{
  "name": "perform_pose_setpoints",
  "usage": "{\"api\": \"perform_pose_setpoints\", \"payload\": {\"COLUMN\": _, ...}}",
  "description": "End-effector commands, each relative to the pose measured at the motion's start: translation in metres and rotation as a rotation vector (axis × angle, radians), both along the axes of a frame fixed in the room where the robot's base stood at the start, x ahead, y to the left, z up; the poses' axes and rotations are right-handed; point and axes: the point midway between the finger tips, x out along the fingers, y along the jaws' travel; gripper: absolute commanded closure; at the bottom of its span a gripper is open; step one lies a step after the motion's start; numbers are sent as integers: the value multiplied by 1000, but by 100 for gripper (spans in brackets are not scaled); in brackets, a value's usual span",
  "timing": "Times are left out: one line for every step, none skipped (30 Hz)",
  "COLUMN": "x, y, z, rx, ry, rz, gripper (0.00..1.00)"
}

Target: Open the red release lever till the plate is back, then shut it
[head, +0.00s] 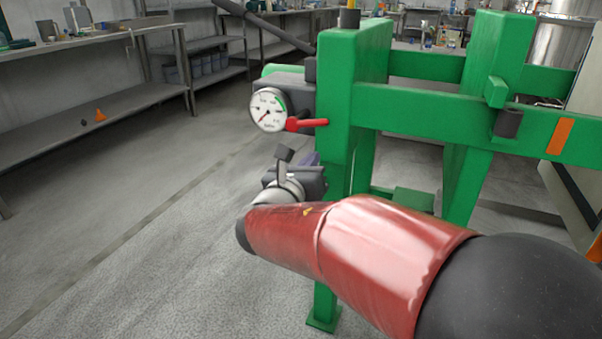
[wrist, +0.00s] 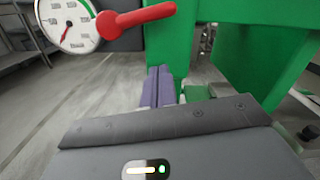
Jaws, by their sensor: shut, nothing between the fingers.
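The red release lever (head: 308,123) sticks out to the right from beside a round white gauge (head: 269,109) on a dark block on the green frame. In the wrist view the lever (wrist: 135,20) is at the top, its round hub over the gauge's edge and its handle pointing right, slightly up. My gripper (head: 313,160) is below the lever, apart from it, partly hidden by my arm. In the wrist view its purple fingers (wrist: 158,88) are together and empty, below the lever. I cannot make out the plate with certainty.
The green frame (head: 352,90) stands close to the right of my gripper, with a beam (head: 440,112) running right. A dark bar (head: 265,25) slants above the gauge. Shelves (head: 90,120) stand at the left. Open floor (head: 130,240) lies left of the frame.

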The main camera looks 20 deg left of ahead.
Motion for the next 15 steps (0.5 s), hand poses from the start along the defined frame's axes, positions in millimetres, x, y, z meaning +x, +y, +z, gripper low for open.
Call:
{"api": "perform_pose_setpoints", "payload": {"x": 11, "y": -1, "z": 0, "rx": 0, "ry": 0, "rz": -4, "gripper": 100}}
{"api": "perform_pose_setpoints", "payload": {"x": 17, "y": -2, "z": 0, "rx": -1, "ry": 0, "rz": -3, "gripper": 100}}
{"api": "perform_pose_setpoints", "payload": {"x": 17, "y": 0, "z": 11, "rx": 4, "ry": -3, "rz": 0, "gripper": 100}}
{"api": "perform_pose_setpoints", "payload": {"x": 18, "y": 2, "z": 16, "rx": 4, "ry": -2, "rz": 0, "gripper": 100}}
{"api": "perform_pose_setpoints", "payload": {"x": 18, "y": 3, "z": 20, "rx": 4, "ry": -2, "rz": 0, "gripper": 100}}
{"api": "perform_pose_setpoints", "payload": {"x": 20, "y": 4, "z": 25, "rx": 3, "ry": -2, "rz": 1, "gripper": 100}}
{"api": "perform_pose_setpoints", "payload": {"x": 20, "y": 5, "z": 28, "rx": 2, "ry": -1, "rz": 0, "gripper": 100}}
{"api": "perform_pose_setpoints", "payload": {"x": 21, "y": 5, "z": 30, "rx": 2, "ry": -1, "rz": 0, "gripper": 100}}
{"api": "perform_pose_setpoints", "payload": {"x": 21, "y": 6, "z": 33, "rx": 2, "ry": 0, "rz": 0, "gripper": 100}}
{"api": "perform_pose_setpoints", "payload": {"x": 22, "y": 6, "z": 35, "rx": 2, "ry": 0, "rz": 0, "gripper": 100}}
{"api": "perform_pose_setpoints", "payload": {"x": 22, "y": 7, "z": 36, "rx": 1, "ry": 0, "rz": 0, "gripper": 100}}
{"api": "perform_pose_setpoints", "payload": {"x": 22, "y": 7, "z": 38, "rx": 1, "ry": 0, "rz": 0, "gripper": 100}}
{"api": "perform_pose_setpoints", "payload": {"x": 23, "y": 7, "z": 38, "rx": 1, "ry": 0, "rz": 0, "gripper": 100}}
{"api": "perform_pose_setpoints", "payload": {"x": 23, "y": 7, "z": 39, "rx": 1, "ry": 0, "rz": 0, "gripper": 100}}
{"api": "perform_pose_setpoints", "payload": {"x": 23, "y": 7, "z": 39, "rx": 1, "ry": 1, "rz": 0, "gripper": 100}}
